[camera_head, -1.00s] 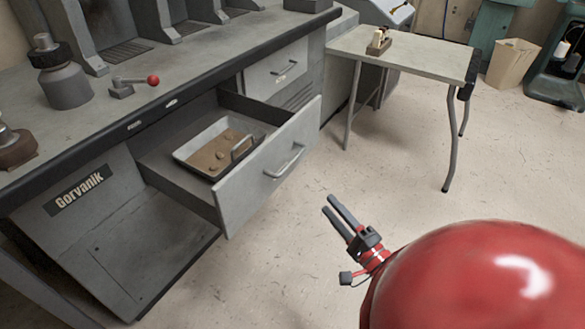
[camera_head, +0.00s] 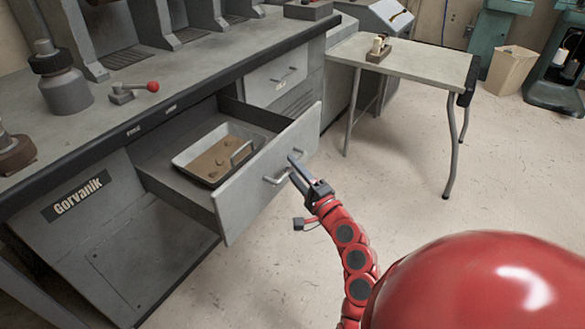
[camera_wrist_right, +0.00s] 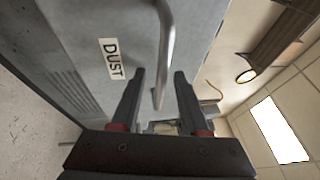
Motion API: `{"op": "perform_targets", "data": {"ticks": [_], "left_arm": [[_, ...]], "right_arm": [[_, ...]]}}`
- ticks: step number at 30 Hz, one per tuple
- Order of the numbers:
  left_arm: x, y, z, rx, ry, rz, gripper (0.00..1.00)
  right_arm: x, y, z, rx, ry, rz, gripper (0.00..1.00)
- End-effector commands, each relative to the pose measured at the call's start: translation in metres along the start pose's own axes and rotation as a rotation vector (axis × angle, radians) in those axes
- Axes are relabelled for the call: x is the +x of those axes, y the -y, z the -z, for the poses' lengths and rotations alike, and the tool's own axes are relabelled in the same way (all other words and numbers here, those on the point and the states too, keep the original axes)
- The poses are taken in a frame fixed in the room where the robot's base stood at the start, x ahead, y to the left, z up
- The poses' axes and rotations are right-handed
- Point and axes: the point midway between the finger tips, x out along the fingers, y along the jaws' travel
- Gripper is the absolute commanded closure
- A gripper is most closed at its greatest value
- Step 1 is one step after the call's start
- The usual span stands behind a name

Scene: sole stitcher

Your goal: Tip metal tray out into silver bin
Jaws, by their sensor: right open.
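The metal tray (camera_head: 181,159) lies inside the open drawer (camera_head: 165,183) of the grey bench. It is shallow, with brown dust and small lumps in it and a wire handle at its right end. My right gripper (camera_head: 294,165) is open at the drawer front, by the right end of the drawer's bar handle (camera_head: 276,180). In the right wrist view the bar handle (camera_wrist_right: 167,45) shows between the two open fingers (camera_wrist_right: 158,82), beside a DUST label (camera_wrist_right: 112,59). I cannot tell whether they touch it. My left gripper is not in view. I cannot make out a silver bin.
A small side table (camera_head: 410,62) with a little wooden block holder (camera_head: 378,52) stands at the back right. A cardboard box (camera_head: 511,70) is beyond it. The floor between is clear.

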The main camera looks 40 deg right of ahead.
Motion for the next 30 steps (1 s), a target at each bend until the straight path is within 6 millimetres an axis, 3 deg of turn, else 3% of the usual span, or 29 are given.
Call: {"op": "perform_targets", "data": {"ticks": [11, 18, 19, 30], "left_arm": [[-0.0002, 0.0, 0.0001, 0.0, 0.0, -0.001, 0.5], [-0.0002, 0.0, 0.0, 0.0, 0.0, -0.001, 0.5], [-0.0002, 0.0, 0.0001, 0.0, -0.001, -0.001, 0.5], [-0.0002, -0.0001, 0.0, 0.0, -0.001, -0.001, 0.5]], "right_arm": [[0.0064, 0.0003, 0.0003, -0.001, -0.002, 0.001, 0.55], [0.0062, 0.0004, 0.0003, -0.001, -0.002, 0.001, 0.98], [0.0062, 0.0004, 0.0003, -0.001, -0.002, 0.001, 1.0], [0.0061, 0.0001, 0.0002, -0.001, -0.002, 0.001, 1.0]]}}
